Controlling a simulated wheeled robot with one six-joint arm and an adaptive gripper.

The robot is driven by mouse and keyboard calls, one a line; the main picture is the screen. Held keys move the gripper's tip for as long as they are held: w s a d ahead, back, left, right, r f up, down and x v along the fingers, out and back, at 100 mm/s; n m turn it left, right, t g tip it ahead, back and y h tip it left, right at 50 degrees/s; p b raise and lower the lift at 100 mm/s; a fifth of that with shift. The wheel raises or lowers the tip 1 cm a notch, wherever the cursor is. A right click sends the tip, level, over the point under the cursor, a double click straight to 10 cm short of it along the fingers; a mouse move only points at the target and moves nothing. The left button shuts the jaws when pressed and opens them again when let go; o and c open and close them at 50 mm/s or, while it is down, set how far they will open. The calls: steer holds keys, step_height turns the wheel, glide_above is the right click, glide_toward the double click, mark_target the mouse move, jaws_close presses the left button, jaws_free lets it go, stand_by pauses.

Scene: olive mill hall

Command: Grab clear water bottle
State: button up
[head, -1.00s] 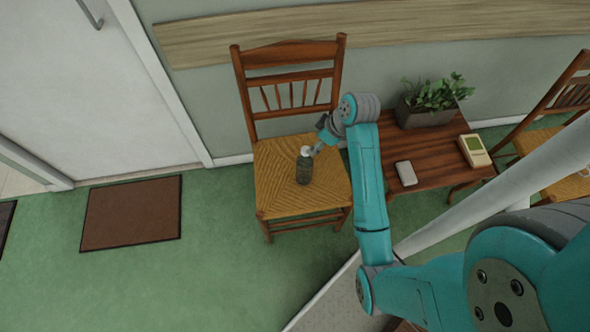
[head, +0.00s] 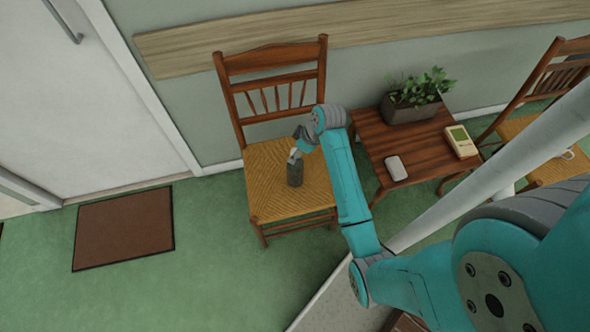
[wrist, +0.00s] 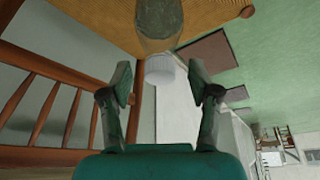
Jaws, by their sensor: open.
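The clear water bottle (head: 295,175) stands upright on the woven seat of a wooden chair (head: 262,196). In the wrist view the bottle (wrist: 160,22) shows upside down at the top middle, with its pale ribbed cap (wrist: 160,70) between the fingertips. My gripper (head: 298,152) is at the bottle's top in the head view and hides most of the cap. In the wrist view my gripper (wrist: 159,85) has its two fingers spread on either side of the cap, with gaps on both sides.
A small wooden table (head: 405,155) right of the chair holds a planter (head: 412,108), a white device (head: 396,168) and a cream box with a green screen (head: 461,141). A second chair (head: 540,140) stands farther right. Green floor and a brown mat (head: 125,228) lie left.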

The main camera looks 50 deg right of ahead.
steer(key=shift+w+a+f, duration=0.1)
steer(key=shift+w+f, duration=0.2)
steer(key=shift+f, duration=0.35)
jaws_close()
